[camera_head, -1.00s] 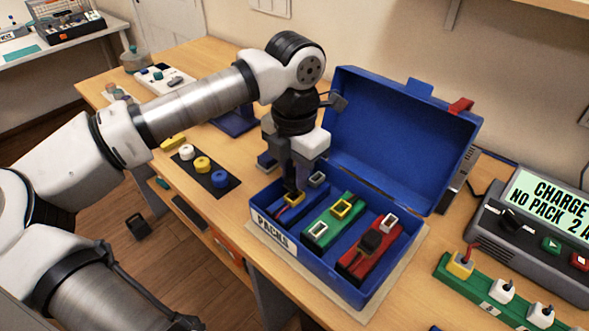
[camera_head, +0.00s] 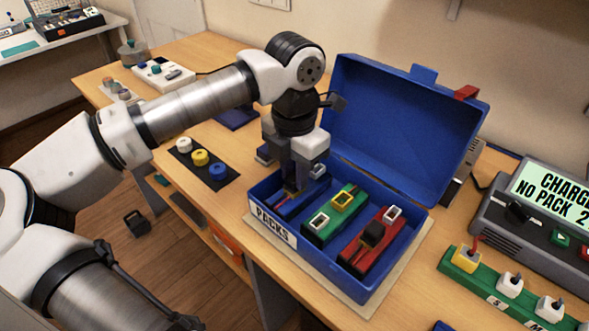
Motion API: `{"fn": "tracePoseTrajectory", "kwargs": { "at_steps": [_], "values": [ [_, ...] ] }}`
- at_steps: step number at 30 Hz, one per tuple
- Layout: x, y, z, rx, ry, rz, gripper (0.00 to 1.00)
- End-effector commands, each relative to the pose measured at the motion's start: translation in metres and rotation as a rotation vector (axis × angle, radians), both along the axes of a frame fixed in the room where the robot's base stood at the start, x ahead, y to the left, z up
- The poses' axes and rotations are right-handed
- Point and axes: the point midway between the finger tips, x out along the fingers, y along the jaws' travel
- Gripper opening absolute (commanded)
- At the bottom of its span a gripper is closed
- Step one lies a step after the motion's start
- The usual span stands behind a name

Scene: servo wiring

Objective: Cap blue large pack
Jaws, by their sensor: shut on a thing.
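The blue pack (camera_head: 283,206) lies in the left compartment of the blue box, largely hidden by my gripper. A sliver of its yellow socket shows under the fingertips, and its pale socket (camera_head: 318,170) shows behind them. My gripper (camera_head: 292,187) points down over the yellow socket, shut on a small dark thing that looks like a cap. The fingers hide most of it, so I cannot tell whether it is seated. The red pack (camera_head: 359,255) has a black cap (camera_head: 373,234) on one socket. The green pack (camera_head: 321,229) has its yellow and white sockets bare.
The blue box (camera_head: 350,295) stands on the bench with its lid (camera_head: 400,130) open behind. A dark mat (camera_head: 232,183) with white, yellow and blue knobs lies left. A charger (camera_head: 530,225) and a green strip with plugs (camera_head: 480,282) stand right.

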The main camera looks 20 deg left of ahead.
Motion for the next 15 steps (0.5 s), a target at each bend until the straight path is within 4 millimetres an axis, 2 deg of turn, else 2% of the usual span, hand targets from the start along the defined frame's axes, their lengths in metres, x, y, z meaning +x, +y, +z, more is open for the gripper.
{"fn": "tracePoseTrajectory", "kwargs": {
  "at_steps": [1, 6, 15],
  "values": [
    [0.0000, 0.0000, -0.0001, 0.000, 0.000, 0.000, 0.27],
    [0.0000, 0.0000, 0.0001, 0.000, 0.000, 0.000, 0.48],
    [0.0000, 0.0001, 0.0026, 0.000, 0.000, 0.000, 0.48]
  ]
}}
